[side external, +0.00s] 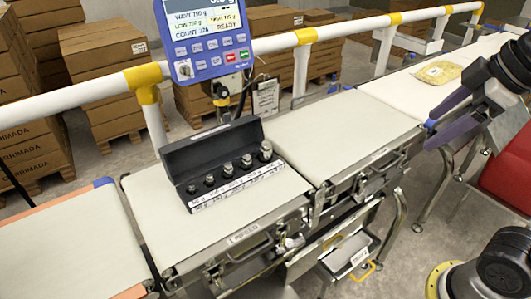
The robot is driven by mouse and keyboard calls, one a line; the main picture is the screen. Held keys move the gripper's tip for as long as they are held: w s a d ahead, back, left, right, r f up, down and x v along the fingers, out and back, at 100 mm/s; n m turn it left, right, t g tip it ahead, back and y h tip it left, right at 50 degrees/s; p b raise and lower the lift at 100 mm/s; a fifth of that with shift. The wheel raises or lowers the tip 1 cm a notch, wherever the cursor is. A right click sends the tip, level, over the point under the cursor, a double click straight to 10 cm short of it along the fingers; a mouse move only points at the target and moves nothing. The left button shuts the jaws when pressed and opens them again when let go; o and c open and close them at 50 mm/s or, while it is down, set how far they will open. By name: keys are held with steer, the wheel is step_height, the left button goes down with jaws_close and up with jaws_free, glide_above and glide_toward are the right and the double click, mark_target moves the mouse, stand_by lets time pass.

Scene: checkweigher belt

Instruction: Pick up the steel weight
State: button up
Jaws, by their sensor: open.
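A black case (214,150) with its lid raised stands on the white infeed belt. A row of several knobbed weights sits in it, rising in size from left to right. The largest, at the right end, is a steel weight (265,152) with a shiny top; the others look darker. A label strip with writing runs along the case's front. My gripper (440,122) is at the right of the picture, well apart from the case. Its two dark purple fingers are spread and nothing shows between them.
A blue weighing display (208,40) stands on a post behind the case. A white guard rail (240,49) runs behind the belts. The middle belt (335,135) is bare. A yellowish packet (438,72) lies on the far right belt, near my arm.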

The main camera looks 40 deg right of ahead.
steer(key=w+r+n, duration=0.4)
steer(key=w+r, duration=0.2)
steer(key=w, duration=0.3)
steer(key=n+g, duration=0.4)
steer(key=n, duration=0.2)
glide_above(266, 143)
steer(key=s, duration=0.1)
step_height(266, 143, down, 12)
steer(key=shift+g, duration=0.5)
steer(key=f, duration=0.9)
steer(key=w+f, duration=0.1)
steer(key=f, duration=0.3)
steer(key=shift+w+a+f, duration=0.1)
steer(key=shift+f, duration=3.25)
jaws_close()
steer(key=shift+r, duration=0.2)
